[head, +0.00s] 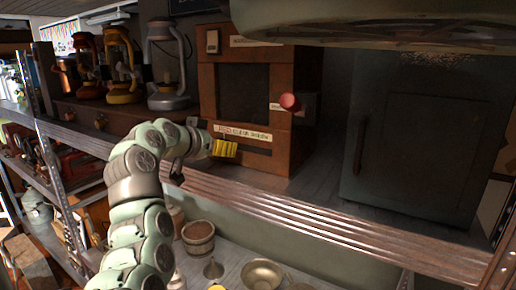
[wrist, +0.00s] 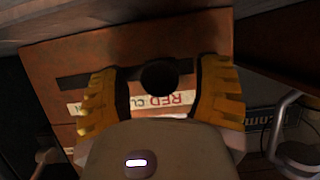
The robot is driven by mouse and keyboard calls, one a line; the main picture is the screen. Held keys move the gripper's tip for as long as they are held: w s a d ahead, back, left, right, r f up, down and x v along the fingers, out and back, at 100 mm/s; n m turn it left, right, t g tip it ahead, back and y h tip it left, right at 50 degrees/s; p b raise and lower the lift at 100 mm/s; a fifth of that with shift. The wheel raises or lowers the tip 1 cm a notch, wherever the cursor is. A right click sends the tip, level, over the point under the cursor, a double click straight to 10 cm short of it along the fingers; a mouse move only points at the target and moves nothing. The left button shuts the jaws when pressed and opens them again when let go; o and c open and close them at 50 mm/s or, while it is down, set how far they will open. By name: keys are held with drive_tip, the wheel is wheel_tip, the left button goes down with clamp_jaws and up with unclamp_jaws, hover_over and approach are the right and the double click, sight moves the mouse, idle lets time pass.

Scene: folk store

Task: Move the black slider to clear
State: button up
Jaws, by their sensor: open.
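The black slider is a dark round knob (wrist: 158,78) on a dark horizontal slot in a wooden box (head: 285,160). In the wrist view the box front appears upside down, with a white label (wrist: 180,98) whose visible letters read "RED" and "CL"; the rest is hidden. My gripper (head: 225,148) is at the lower left of the box front. In the wrist view its yellow fingers (wrist: 158,95) are open, one on each side of the knob, with gaps between. The slider is hidden in the head view.
A red round button (head: 290,102) sticks out from the box's right side. Several lanterns (head: 166,65) stand to the left. A grey-green metal cabinet (head: 415,140) stands to the right. A ridged shelf edge (head: 300,215) runs below the box, with pots and bowls underneath.

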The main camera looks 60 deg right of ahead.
drive_tip(key=shift+s, duration=0.1)
clamp_jaws()
idle(0.4)
drive_tip(key=b, duration=0.4)
drive_tip(key=shift+d+f, duration=0.15)
drive_tip(key=shift+f, duration=0.1)
